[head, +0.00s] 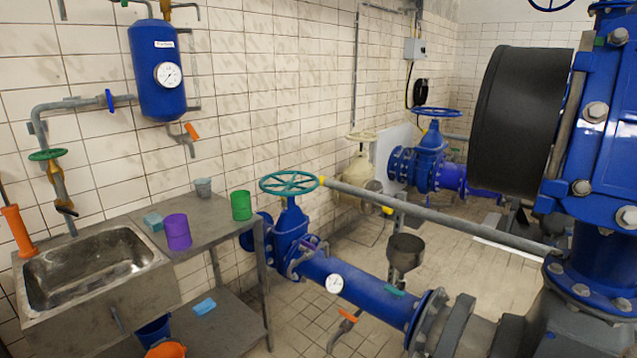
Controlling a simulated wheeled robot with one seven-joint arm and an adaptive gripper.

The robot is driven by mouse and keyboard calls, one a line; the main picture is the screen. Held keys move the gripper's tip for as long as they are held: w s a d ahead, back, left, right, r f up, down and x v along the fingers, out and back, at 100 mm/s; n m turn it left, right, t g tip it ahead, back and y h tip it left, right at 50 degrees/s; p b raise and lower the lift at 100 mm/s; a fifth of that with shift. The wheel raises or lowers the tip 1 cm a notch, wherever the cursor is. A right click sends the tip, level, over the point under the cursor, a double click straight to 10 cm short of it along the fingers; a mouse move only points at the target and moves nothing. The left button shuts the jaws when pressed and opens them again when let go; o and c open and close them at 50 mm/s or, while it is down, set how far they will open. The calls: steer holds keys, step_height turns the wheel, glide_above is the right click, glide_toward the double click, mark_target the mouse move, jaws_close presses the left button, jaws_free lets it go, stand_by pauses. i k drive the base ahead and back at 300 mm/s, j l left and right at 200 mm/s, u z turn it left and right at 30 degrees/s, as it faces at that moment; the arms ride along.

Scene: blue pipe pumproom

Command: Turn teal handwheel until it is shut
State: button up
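A teal handwheel (289,183) with several spokes sits flat on top of a blue gate valve (290,230), in the middle of the head view. The valve is on a blue pipe (355,285) that slopes down to the right. Whether the valve is open or shut cannot be told from this view. A smaller green handwheel (48,155) is on the wall pipe at the left, above the sink. My gripper is not in view.
A metal sink (150,285) and bench with cups, including a purple cup (177,232) and a green cup (241,205), stand left of the valve. A grey pipe (440,216) runs right from beside the wheel. Large blue machinery (600,140) fills the right. Air above the wheel is clear.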

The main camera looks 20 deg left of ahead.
mark_target(289, 184)
steer(key=u, duration=0.8)
steer(key=i+j+z, duration=0.5)
steer(key=i+j, duration=0.15)
steer(key=i, duration=0.35)
steer(key=i+j+z, duration=0.5)
steer(key=i+j, duration=0.4)
steer(key=j, duration=0.1)
